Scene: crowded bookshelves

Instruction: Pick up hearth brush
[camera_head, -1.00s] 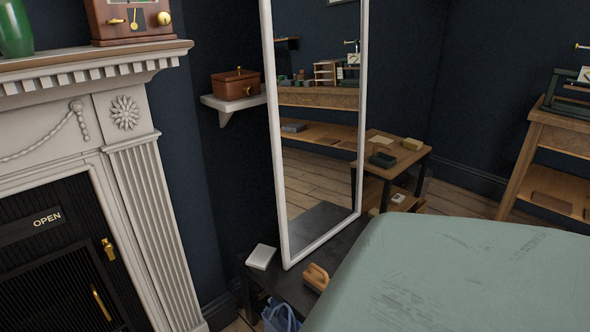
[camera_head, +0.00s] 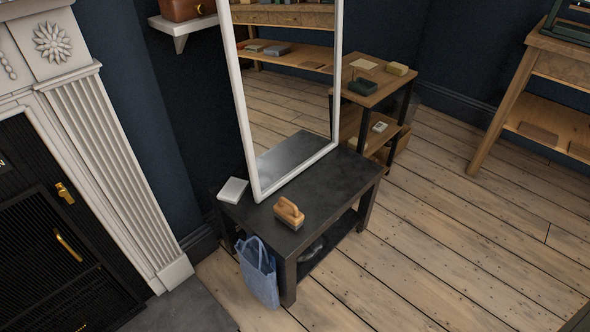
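A small wooden brush with an arched handle (camera_head: 289,212), which looks like the hearth brush, lies on top of a low black table (camera_head: 322,194). It sits near the table's front edge, in front of a leaning mirror. Its bristles cannot be made out clearly. My gripper is not in view.
The tall white-framed mirror (camera_head: 284,90) stands on the black table behind the brush. A white box (camera_head: 233,190) lies left of the brush. A blue bag (camera_head: 258,274) hangs at the table's front left. The fireplace (camera_head: 110,170) is at left. Wooden floor (camera_head: 440,240) is clear at right.

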